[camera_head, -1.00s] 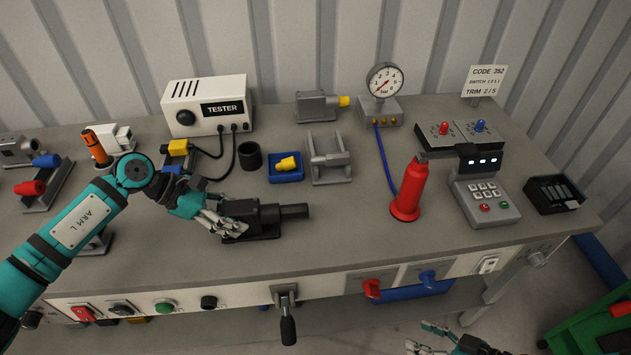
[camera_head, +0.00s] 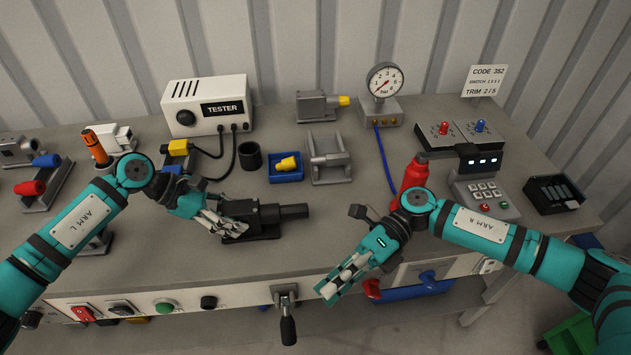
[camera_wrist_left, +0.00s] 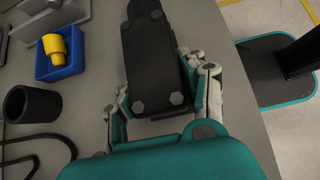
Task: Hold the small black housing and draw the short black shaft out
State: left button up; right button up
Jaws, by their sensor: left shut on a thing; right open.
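The small black housing (camera_head: 266,214) lies on the bench, with the short black shaft (camera_head: 295,211) sticking out of its right end. My left gripper (camera_head: 228,222) is shut on the housing's left end.
A blue tray with a yellow part (camera_head: 287,163), a black cup (camera_head: 250,156) and a grey bracket (camera_head: 328,160) stand behind the housing. A red bottle-shaped part (camera_head: 414,178) stands behind my right wrist. A lever (camera_head: 287,325) hangs at the front. Bench top right of the shaft is clear.

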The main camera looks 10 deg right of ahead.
aim_at(300, 207)
jog(key=w+n+t+h, duration=0.1)
jog(key=w+n, duration=0.1)
jog(key=w, duration=0.1)
jog(key=w+a+n+t+h, duration=0.1)
jog(key=w+n+h, duration=0.1)
jog(key=w, duration=0.1)
jog(key=w+n+t+h, duration=0.1)
jog(key=w+n+h, duration=0.1)
jog(key=w, duration=0.1)
jog(key=shift+a+r, duration=0.15)
jog(key=shift+r, duration=0.2)
jog(key=w+r+n+t+h, duration=0.25)
jog(key=w+r+t, duration=0.2)
jog(key=w, duration=0.55)
jog(key=shift+t+h, duration=0.25)
jog(key=shift+t, duration=0.1)
jog(key=x, duration=0.9)
jog(key=shift+d+f, duration=0.15)
jog(key=shift+d, duration=0.2)
grip_shut()
